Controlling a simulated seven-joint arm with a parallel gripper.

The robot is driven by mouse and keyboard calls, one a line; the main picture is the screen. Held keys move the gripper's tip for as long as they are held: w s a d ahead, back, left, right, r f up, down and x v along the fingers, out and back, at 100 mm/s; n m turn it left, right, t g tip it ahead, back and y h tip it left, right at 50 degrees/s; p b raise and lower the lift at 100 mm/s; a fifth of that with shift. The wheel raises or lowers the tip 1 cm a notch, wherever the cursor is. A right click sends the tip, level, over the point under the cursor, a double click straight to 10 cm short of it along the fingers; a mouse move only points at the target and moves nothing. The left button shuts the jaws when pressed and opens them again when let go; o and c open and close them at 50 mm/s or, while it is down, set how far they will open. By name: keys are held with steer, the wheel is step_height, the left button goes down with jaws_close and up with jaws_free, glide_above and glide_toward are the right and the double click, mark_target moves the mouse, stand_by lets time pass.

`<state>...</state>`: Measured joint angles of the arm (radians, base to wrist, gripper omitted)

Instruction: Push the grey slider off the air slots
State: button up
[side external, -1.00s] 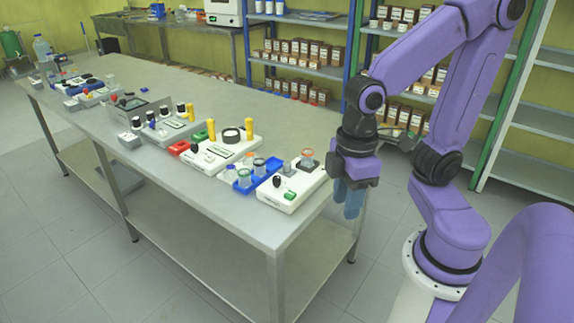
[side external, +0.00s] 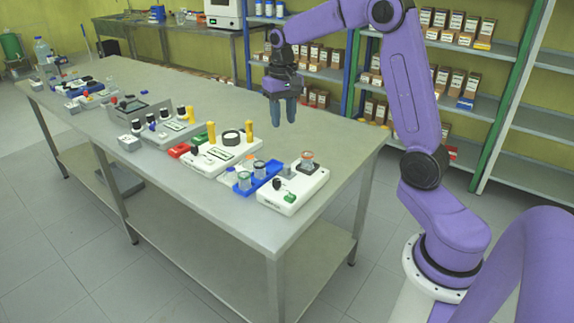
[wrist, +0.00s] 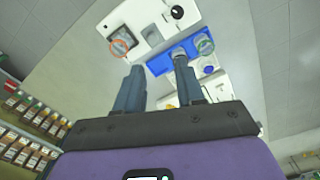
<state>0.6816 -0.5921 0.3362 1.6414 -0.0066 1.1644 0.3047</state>
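My gripper (side external: 283,120) hangs fingers-down in the air above the table, behind the devices. In the wrist view its two blue-grey fingers (wrist: 157,68) are apart, with nothing held between them. The nearest white device (side external: 293,188) stands at the table's near right end, with an orange-rimmed glass vessel (side external: 307,160), a black knob and a green part. In the wrist view the same device (wrist: 150,22) is ahead of the fingers, with the orange-rimmed vessel (wrist: 121,44) at its left. I cannot make out the grey slider or the air slots with certainty; they are too small or hidden.
A blue rack (side external: 258,178) with glass cups stands left of the near device. Further left are a white device with yellow posts (side external: 222,152), a red block (side external: 179,150) and a grey device (side external: 176,130). The table (side external: 320,135) is bare behind them.

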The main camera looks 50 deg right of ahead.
mark_target(287, 165)
steer(key=shift+m, duration=0.5)
steer(key=d+f, duration=0.1)
steer(key=f, duration=1)
steer(key=d+f, duration=0.1)
steer(key=f, duration=0.5)
steer(key=shift+w+d+f, duration=0.3)
steer(key=shift+w, duration=0.05)
steer(key=shift+s, duration=0.1)
jaws_close()
